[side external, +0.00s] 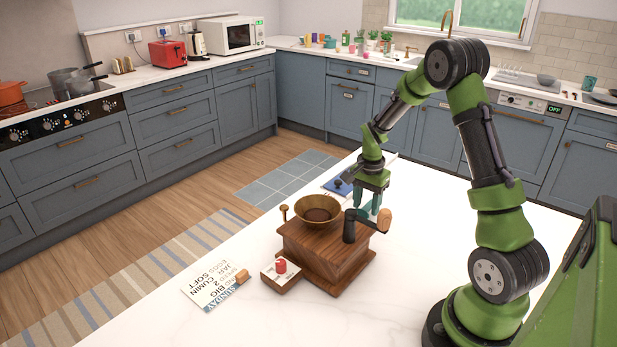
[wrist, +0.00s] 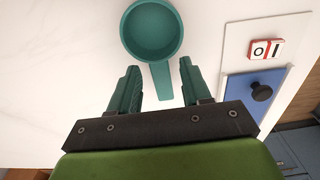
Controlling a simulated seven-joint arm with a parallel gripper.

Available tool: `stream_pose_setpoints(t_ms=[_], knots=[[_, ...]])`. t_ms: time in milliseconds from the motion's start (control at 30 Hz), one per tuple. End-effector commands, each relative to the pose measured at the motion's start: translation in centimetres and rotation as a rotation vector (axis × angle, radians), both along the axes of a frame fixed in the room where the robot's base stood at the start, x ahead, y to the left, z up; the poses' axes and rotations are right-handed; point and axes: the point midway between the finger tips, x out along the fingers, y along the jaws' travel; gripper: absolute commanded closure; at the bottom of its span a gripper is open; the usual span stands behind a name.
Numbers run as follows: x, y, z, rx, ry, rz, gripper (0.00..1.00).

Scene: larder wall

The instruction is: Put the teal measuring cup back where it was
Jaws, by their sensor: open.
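The teal measuring cup (wrist: 136,45) lies on the white counter in the wrist view, its round bowl at the top and its handle pointing down toward my gripper. My gripper (wrist: 158,68) is open, with one teal finger on each side of the handle's end and clear gaps to both. The handle is not gripped. In the side external view my gripper (side external: 369,208) is low behind the wooden grinder (side external: 318,258). I cannot make out the cup there; the grinder and its crank hide that part of the counter.
The grinder has a brass bowl (side external: 318,210) and a crank with a wooden knob (side external: 384,219). A lettered card (side external: 215,288) lies left of it. A blue panel with a black knob (wrist: 261,92) and a number block (wrist: 266,49) are right of the cup in the wrist view.

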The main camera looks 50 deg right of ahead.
Motion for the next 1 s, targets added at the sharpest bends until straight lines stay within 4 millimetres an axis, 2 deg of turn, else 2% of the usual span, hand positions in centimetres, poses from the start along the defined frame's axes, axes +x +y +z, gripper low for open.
stream_pose_setpoints(t_ms=[400, 667, 767, 867, 1000], knots=[[0.1, 0.1, 8.7, -0.004, -0.006, 0.002, 0.52], [0.0, 0.6, 11.4, -0.002, -0.011, 0.017, 0.52], [0.1, 2.6, 13.1, -0.005, -0.056, 0.089, 0.52], [-0.2, 6.3, 15.8, -0.014, -0.140, 0.235, 0.52], [-2.2, 12.9, 19.4, -0.045, -0.285, 0.507, 0.52]])
